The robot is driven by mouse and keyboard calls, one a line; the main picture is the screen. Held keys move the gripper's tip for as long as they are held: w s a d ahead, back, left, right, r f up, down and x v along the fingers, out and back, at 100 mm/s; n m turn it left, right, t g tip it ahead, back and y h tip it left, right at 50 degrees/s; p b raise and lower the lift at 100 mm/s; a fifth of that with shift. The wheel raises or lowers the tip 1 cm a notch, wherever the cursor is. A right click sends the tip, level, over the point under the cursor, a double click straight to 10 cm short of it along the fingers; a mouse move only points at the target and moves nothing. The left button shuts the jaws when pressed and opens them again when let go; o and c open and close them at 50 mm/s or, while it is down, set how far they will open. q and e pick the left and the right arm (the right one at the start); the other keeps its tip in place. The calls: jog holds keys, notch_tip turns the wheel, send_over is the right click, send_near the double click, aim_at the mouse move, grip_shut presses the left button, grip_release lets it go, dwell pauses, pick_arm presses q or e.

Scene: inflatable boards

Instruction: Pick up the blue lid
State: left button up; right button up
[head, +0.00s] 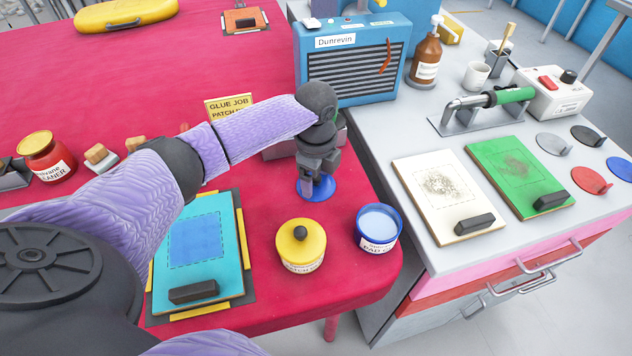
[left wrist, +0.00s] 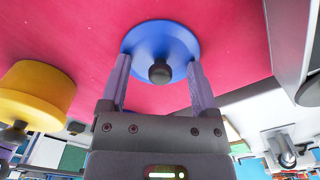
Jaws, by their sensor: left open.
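The blue lid (head: 316,190) lies on the red table, mostly under my left gripper (head: 317,184). In the left wrist view the blue lid (left wrist: 161,48) shows as a round disc with a dark knob, and the knob sits between the two fingers of my left gripper (left wrist: 160,82). The gripper is open, its fingers apart on either side of the knob. I cannot tell whether the fingers touch the lid. My right gripper is not in view.
An open blue pot (head: 378,230) and a yellow-lidded pot (head: 300,247) stand near the table's front edge. A teal board (head: 200,280) lies to the left. A blue heater-like box (head: 352,60) stands behind. The grey bench (head: 440,130) adjoins at right.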

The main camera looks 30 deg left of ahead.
pick_arm(q)
jog(key=shift+f, duration=0.15)
grip_shut()
jog(key=shift+s, duration=0.1)
